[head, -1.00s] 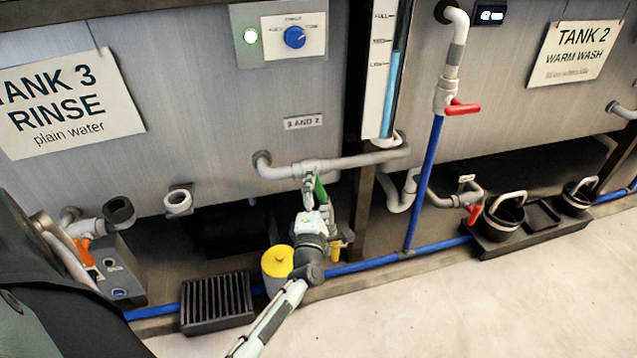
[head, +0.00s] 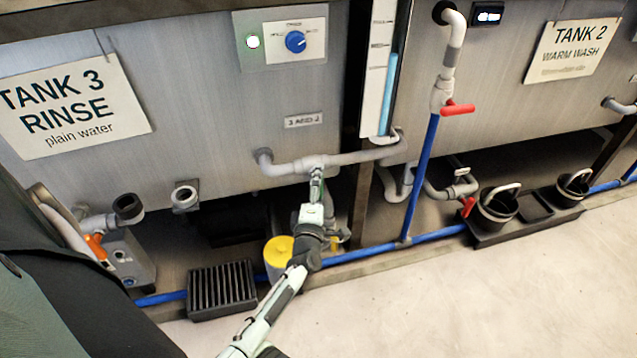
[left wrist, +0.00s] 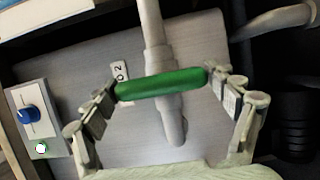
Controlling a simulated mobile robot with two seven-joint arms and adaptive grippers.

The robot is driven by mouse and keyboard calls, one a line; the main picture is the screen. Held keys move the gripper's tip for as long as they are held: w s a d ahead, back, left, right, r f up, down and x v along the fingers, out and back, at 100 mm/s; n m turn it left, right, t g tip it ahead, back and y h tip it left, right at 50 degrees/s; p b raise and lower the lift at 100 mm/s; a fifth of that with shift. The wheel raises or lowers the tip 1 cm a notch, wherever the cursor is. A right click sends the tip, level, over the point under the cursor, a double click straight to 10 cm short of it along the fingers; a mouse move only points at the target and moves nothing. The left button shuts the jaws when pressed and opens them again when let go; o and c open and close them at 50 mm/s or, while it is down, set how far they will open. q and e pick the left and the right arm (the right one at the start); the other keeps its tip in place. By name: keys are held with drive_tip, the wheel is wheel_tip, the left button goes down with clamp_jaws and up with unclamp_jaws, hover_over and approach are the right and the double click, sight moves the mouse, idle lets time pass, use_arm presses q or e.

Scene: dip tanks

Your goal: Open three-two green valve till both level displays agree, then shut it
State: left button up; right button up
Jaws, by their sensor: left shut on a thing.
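The green valve handle (left wrist: 160,84) shows in the left wrist view, lying across the grey pipe. My left gripper (left wrist: 167,90) is shut on it, with one finger at each end. In the head view my left gripper (head: 317,182) is at the pipe (head: 335,160) below the "3 AND 2" label (head: 303,120) and hides the handle. A level gauge (head: 388,95) with a blue column stands right of the label; its column top is just below the middle mark. A digital display (head: 488,15) is at the top, its reading blurred. My right gripper is not in view.
Red-handled valves (head: 458,109) are on the piping to the right. A yellow-lidded container (head: 278,251) stands close beside my left arm. A black grate (head: 221,290) lies left of it; black buckets (head: 497,205) stand at right. The front floor is clear.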

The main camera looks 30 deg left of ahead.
use_arm(q)
drive_tip(key=o, duration=1)
drive_tip(key=shift+s, duration=0.1)
